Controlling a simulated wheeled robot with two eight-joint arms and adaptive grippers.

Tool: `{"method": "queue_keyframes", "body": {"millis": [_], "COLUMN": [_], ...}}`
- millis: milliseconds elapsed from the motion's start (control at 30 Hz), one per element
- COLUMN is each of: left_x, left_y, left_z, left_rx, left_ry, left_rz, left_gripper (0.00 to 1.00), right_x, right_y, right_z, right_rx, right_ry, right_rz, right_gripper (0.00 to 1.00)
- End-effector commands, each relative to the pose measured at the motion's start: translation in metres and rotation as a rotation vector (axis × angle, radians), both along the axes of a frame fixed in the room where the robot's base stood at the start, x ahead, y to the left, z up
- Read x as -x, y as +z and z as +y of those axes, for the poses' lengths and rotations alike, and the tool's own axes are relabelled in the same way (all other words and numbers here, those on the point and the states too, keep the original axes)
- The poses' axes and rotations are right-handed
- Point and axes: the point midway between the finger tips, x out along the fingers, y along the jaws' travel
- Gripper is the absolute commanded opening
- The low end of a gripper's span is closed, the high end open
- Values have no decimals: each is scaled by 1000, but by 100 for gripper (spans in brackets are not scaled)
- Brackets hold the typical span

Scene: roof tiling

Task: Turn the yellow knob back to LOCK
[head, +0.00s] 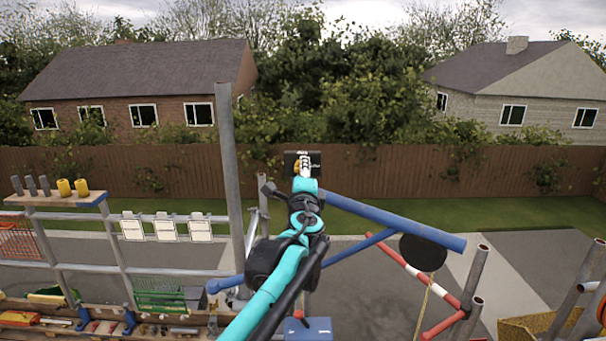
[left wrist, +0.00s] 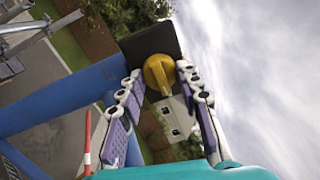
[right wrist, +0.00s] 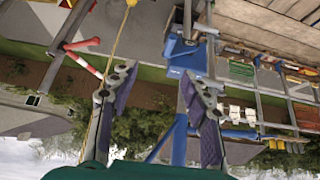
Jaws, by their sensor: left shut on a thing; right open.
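The yellow knob (left wrist: 158,72) sits on a dark plate (left wrist: 150,42) in the left wrist view. The plate (head: 290,158) also shows in the head view, high in front of the fence, with a bit of the knob (head: 297,168) beside the fingers. My left gripper (left wrist: 160,71) is shut on the knob, one finger on each side of it. The lettering on the plate is too small to read, and the gripper partly covers it. My right gripper (right wrist: 157,84) is open in the right wrist view, with nothing between its fingers.
A blue beam (head: 395,221) runs right from near the left gripper. A black disc (head: 423,253) with a rope hangs under it. A tall grey post (head: 230,180) stands left of my left arm.

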Motion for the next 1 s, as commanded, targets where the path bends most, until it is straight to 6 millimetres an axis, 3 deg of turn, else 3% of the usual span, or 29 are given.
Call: {"method": "queue_keyframes", "body": {"millis": [533, 567, 633, 1000], "left_x": [0, 0, 0, 5], "left_y": [-1, -1, -1, -1], "left_z": [-1, -1, -1, 0], "left_rx": [-22, -22, -22, -22], "left_ry": [-2, -2, -2, -1], "left_rz": [1, 1, 1, 0], "left_gripper": [5, 39, 55, 55], "right_x": [0, 0, 0, 0], "right_y": [-1, -1, -1, -1], "right_z": [0, 0, 0, 0], "right_rx": [0, 0, 0, 0], "right_ry": [0, 0, 0, 0], "right_rz": [0, 0, 0, 0], "right_gripper": [48, 48, 48, 48]}}
